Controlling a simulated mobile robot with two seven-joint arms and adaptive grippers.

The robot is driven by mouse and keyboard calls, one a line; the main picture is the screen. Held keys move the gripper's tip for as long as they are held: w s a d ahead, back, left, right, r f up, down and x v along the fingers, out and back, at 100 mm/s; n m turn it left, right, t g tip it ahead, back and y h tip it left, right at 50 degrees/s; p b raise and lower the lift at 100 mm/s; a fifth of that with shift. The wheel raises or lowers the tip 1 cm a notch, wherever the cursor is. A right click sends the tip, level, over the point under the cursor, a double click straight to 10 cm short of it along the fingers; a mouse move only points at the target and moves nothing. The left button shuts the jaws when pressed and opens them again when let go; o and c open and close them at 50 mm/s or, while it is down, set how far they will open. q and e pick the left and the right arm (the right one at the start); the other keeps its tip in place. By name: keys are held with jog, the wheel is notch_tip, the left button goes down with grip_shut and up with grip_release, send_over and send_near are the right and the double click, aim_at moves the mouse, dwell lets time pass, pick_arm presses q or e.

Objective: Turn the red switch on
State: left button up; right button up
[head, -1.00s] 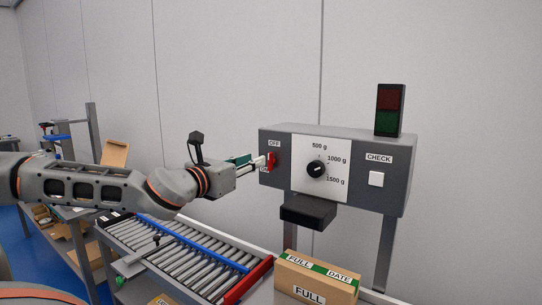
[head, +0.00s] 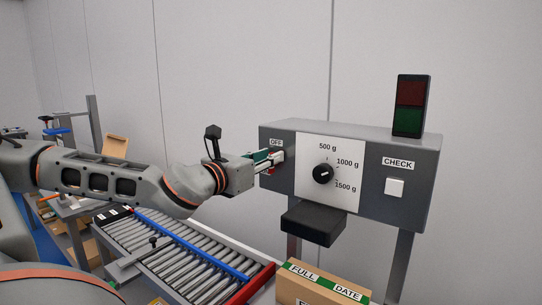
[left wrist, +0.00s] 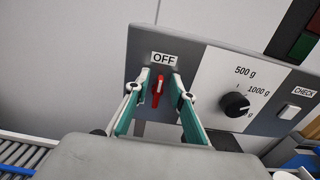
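The red switch (left wrist: 158,91) is on the left part of the grey control box (left wrist: 200,60), just under the OFF label (left wrist: 164,59). Its lever stands roughly upright in the left wrist view, upper end toward OFF. My left gripper (left wrist: 162,82) is open, with one green-padded finger on each side of the switch. I see gaps between the pads and the lever. In the head view my left gripper (head: 271,158) is at the left of the box front and hides most of the switch. The ON label is hidden. My right gripper is not in view.
The box front has a black dial (head: 323,174), a white CHECK button (head: 394,187) and a red-green lamp (head: 411,105) on top. A black block (head: 313,222) juts out below. A roller conveyor (head: 180,255) and a FULL DATE carton (head: 320,285) are lower down.

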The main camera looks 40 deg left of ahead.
pick_arm(q)
jog(key=shift+s, duration=0.1)
grip_shut()
jog(key=shift+n, duration=0.3)
jog(key=shift+s+a+f+n+b, duration=0.1)
jog(key=shift+a+f+n+b, duration=0.25)
jog(key=shift+n+b, duration=1.7)
jog(key=shift+w+a+f+n+b, duration=0.1)
jog(key=shift+a+f+n+b, duration=0.25)
jog(key=shift+n, duration=3.4)
jog(key=shift+s+a+f+n+b, duration=0.1)
jog(key=shift+a+f+n+b, duration=0.25)
jog(key=shift+n+b, duration=1.75)
jog(key=shift+n+p, duration=0.8)
jog(key=shift+p, duration=0.05)
